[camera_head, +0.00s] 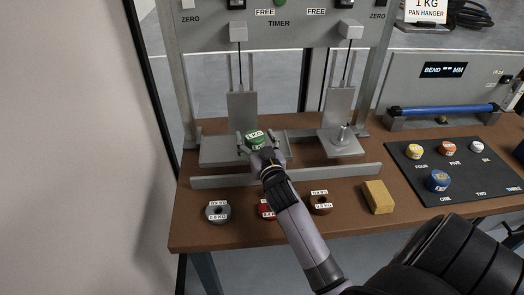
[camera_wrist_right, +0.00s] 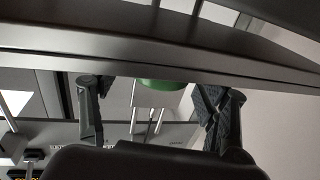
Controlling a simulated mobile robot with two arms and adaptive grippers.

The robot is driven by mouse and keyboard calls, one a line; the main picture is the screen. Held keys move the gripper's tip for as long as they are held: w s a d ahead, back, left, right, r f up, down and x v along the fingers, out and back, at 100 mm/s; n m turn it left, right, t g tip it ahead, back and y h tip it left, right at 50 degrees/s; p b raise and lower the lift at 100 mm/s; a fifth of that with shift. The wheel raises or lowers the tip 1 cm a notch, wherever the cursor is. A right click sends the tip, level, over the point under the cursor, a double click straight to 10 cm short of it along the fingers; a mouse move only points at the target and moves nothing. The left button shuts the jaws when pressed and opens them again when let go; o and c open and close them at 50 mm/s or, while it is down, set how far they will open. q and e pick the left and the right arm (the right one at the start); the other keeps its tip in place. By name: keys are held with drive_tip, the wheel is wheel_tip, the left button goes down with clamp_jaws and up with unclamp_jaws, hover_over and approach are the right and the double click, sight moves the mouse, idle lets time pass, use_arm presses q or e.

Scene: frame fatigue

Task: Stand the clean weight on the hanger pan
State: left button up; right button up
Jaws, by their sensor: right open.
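A green weight (camera_head: 256,139) with a white label is at the left hanger pan (camera_head: 217,150) of the test frame. It also shows in the wrist view (camera_wrist_right: 165,84), partly cut off by a grey bar. My right gripper (camera_head: 260,141) is open, with one finger on each side of the green weight. In the wrist view the fingers (camera_wrist_right: 158,95) stand apart from it. I cannot tell whether the weight rests fully on the pan. The right hanger pan (camera_head: 352,148) carries a small silver peg. My left gripper is not in view.
A low grey rail (camera_head: 290,175) runs before the pans. In front of it lie a grey weight (camera_head: 217,211), a red weight (camera_head: 266,209), a brown weight (camera_head: 321,203) and a yellow block (camera_head: 378,197). A black mat (camera_head: 470,180) with several small weights lies right.

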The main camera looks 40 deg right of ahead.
drive_tip(key=v, duration=1)
drive_tip(key=shift+s, duration=0.25)
drive_tip(key=shift+r, duration=0.1)
